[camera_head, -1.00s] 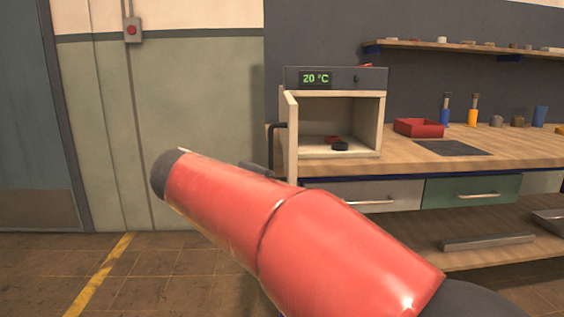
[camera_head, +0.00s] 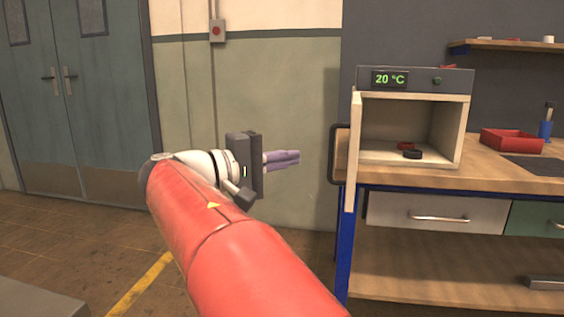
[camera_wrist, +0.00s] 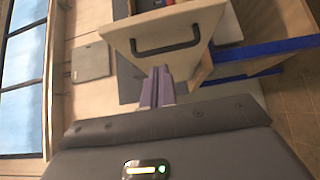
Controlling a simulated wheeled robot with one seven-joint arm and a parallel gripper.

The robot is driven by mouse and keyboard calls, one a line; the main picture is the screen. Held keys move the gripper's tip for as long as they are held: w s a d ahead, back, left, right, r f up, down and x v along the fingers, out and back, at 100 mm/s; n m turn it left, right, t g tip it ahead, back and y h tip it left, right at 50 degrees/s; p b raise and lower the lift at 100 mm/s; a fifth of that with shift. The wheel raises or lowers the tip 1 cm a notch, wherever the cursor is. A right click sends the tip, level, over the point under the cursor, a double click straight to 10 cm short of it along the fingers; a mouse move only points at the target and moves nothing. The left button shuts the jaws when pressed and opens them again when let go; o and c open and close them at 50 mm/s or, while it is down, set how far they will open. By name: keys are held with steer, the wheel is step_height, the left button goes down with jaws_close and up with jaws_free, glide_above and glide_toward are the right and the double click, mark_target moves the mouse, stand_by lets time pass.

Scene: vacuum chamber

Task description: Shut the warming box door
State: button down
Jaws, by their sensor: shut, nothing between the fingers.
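The warming box (camera_head: 415,80) stands on the workbench at the right in the head view, with a 20 °C display on top. Its door (camera_head: 354,150) is open, hinged at the left and seen nearly edge-on, with a dark handle (camera_head: 335,154) on its outer face. In the wrist view the door (camera_wrist: 168,28) and its handle (camera_wrist: 166,48) lie beyond my fingers. My gripper (camera_head: 298,158) is shut and empty, its purple fingers pointing right toward the handle, with a gap between in the head view. The fingers also show in the wrist view (camera_wrist: 158,75).
Inside the box lie a red item (camera_head: 405,146) and a black round item (camera_head: 413,154). A red tray (camera_head: 511,140) and blue bottle (camera_head: 546,128) stand on the workbench (camera_head: 500,178). The floor left of the bench is open up to the double doors (camera_head: 80,95).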

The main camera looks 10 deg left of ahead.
mark_target(333, 157)
steer(key=x, duration=0.5)
steer(key=shift+w+d, duration=0.25)
steer(key=shift+d, duration=0.1)
steer(key=shift+s+d+b, duration=0.15)
steer(key=shift+d, duration=0.8)
steer(key=shift+s+d+b, duration=0.1)
steer(key=shift+d+b, duration=0.05)
steer(key=shift+d, duration=0.8)
steer(key=shift+d+f, duration=0.1)
